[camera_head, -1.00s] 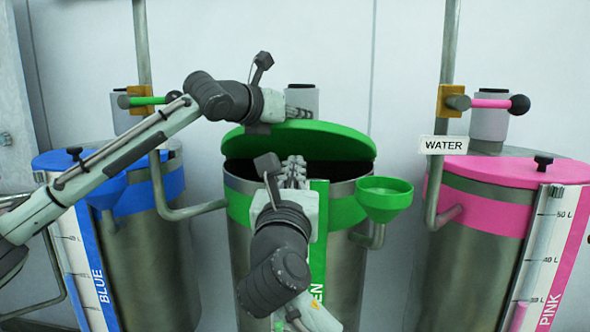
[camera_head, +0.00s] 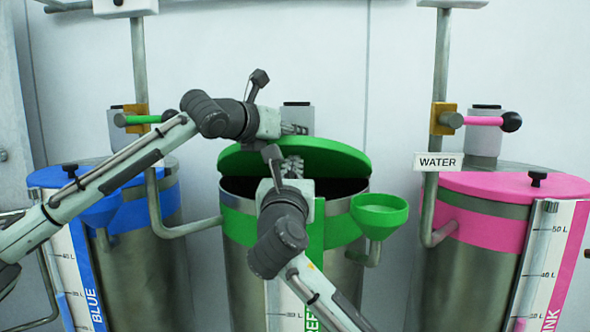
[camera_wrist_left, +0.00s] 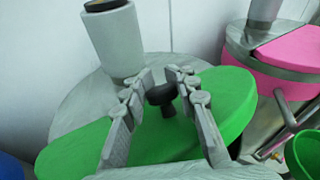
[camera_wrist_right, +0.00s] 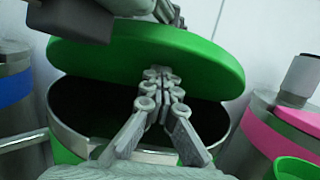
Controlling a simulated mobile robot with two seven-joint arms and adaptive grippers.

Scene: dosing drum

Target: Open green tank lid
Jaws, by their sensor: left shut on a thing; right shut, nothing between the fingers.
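The green lid (camera_head: 338,160) is tilted up at its front over the steel green tank (camera_head: 250,270), leaving a dark gap. Its black knob (camera_wrist_left: 163,95) shows in the left wrist view. My left gripper (camera_head: 296,129) is shut on this knob behind the raised lid; the head view hides the contact. My right gripper (camera_head: 292,163) is shut and empty at the front of the opening, fingers pointing to the lid. In the right wrist view its fingertips (camera_wrist_right: 160,74) overlap the lid's lower edge; I cannot tell if they touch.
A green funnel (camera_head: 378,212) sticks out at the tank's right. A blue tank (camera_head: 150,215) stands left, partly behind my left arm. A pink tank (camera_head: 483,235) stands right, beside a pipe with a WATER sign (camera_head: 438,162). The wall is close behind.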

